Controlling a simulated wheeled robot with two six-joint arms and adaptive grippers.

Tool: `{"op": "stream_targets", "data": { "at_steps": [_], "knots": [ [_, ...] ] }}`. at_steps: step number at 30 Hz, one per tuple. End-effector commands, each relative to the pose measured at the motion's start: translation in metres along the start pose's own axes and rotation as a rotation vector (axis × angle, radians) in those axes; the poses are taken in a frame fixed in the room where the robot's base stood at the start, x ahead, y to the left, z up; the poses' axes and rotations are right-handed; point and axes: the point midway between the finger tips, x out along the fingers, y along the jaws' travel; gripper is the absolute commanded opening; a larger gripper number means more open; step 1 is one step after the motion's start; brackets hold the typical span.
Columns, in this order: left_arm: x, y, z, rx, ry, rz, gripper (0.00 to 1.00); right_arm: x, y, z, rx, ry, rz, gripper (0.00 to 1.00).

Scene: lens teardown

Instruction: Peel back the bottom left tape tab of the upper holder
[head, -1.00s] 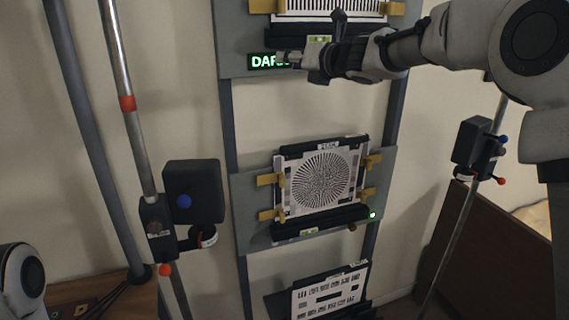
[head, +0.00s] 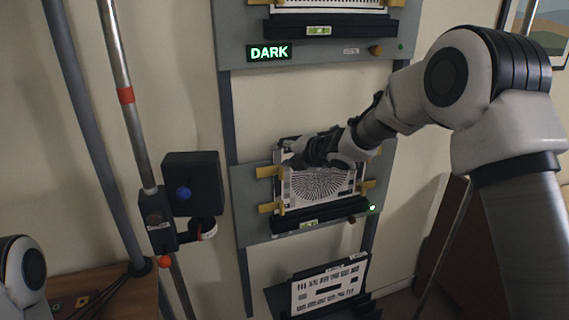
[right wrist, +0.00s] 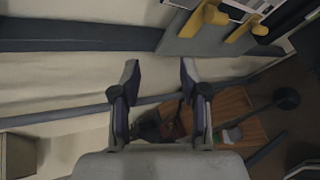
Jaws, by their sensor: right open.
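Two chart holders with yellow tape tabs are in the head view. The top one (head: 335,27) is cut by the frame's upper edge, with only a sliver of a left tab (head: 260,2) showing. The middle one holds a round-pattern chart (head: 325,190) with tabs at its sides, including a bottom left tab (head: 268,207). My right gripper (head: 296,158) is in front of the middle chart's upper left part, hiding some of it. In the right wrist view the gripper (right wrist: 160,75) is open and empty, apart from two yellow tabs (right wrist: 206,17) (right wrist: 244,28) near the upper edge.
A lit DARK sign (head: 269,52) is on the top panel. A lower chart (head: 329,288) stands below the middle holder. A black box (head: 192,184) on a metal pole stands to the left. A wooden table (head: 105,297) is at the lower left.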

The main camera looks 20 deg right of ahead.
Motion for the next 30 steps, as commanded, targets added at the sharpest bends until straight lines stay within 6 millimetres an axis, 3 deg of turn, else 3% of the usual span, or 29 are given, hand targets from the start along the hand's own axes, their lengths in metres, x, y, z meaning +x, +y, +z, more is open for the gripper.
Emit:
{"op": "stream_targets", "data": {
  "at_steps": [6, 17, 20, 23, 26, 27, 30],
  "knots": [
    [0.0, 0.0, 0.0, 0.0, 0.0, 0.0, 0.44, 0.004, -0.018, -0.01, 0.076, 0.011, -0.024, 0.44],
    [0.0, 0.0, 0.0, 0.0, 0.0, 0.0, 0.44, 0.004, -0.019, -0.01, 0.08, 0.011, -0.024, 0.44],
    [0.0, 0.0, 0.0, 0.0, 0.0, 0.0, 0.44, 0.008, -0.027, -0.013, 0.084, 0.017, -0.036, 0.44],
    [0.001, 0.0, 0.0, 0.0, 0.0, 0.0, 0.44, 0.022, -0.062, -0.028, 0.101, 0.043, -0.086, 0.44],
    [0.001, 0.0, 0.0, 0.0, 0.0, 0.0, 0.44, 0.036, -0.127, -0.063, 0.142, 0.097, -0.187, 0.44],
    [0.002, 0.0, 0.0, 0.0, 0.0, 0.0, 0.44, 0.037, -0.158, -0.082, 0.175, 0.119, -0.239, 0.44],
    [0.002, 0.0, 0.0, 0.0, 0.0, 0.0, 0.44, 0.029, -0.236, -0.132, 0.301, 0.16, -0.374, 0.44]
  ]
}}
